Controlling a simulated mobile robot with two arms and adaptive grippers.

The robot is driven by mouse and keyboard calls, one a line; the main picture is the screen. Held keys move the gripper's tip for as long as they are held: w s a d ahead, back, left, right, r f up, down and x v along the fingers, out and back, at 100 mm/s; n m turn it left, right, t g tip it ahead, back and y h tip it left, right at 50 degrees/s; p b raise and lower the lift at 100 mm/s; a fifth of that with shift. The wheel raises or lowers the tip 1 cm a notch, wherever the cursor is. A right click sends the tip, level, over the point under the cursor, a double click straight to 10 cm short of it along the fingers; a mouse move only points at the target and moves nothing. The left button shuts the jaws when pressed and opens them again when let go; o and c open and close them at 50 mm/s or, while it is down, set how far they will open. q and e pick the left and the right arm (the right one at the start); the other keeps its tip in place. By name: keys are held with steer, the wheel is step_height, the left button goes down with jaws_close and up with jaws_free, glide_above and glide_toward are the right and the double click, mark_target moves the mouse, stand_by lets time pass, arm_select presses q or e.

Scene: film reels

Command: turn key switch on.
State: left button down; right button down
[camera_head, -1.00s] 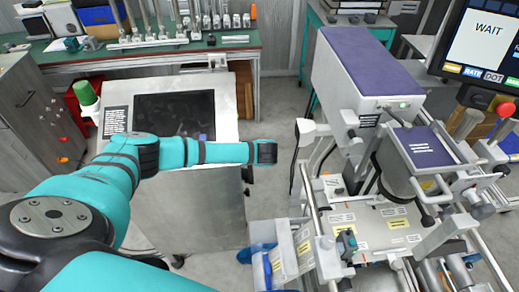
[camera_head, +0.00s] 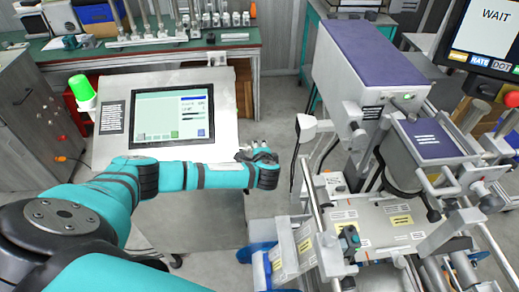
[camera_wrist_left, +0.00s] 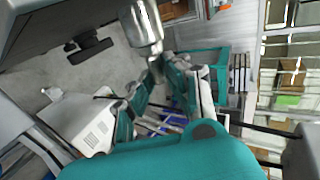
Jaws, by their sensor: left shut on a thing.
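In the head view the console (camera_head: 220,135) has its screen (camera_head: 172,112) lit with a pale display. The green lamp (camera_head: 82,90) on its left side glows brightly. My left gripper (camera_head: 258,152) is at the console's right side. In the left wrist view a silver metal cylinder, apparently the key switch (camera_wrist_left: 143,25), comes down from the top. My left fingertips (camera_wrist_left: 157,77) are shut on its narrow lower end. The key's exact angle cannot be told. My right gripper is not in view.
A machine with a purple-topped housing (camera_head: 365,60) stands to the right, beyond a narrow floor gap. A monitor reading WAIT (camera_head: 490,30) is at the upper right. A green bench (camera_head: 220,38) with metal posts and small jars stands behind the console.

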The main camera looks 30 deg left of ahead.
arm_select(q)
steer(key=c, duration=1.4)
jaws_free()
steer(key=shift+o, duration=0.2)
steer(key=shift+s, duration=0.15)
steer(key=v, duration=1.2)
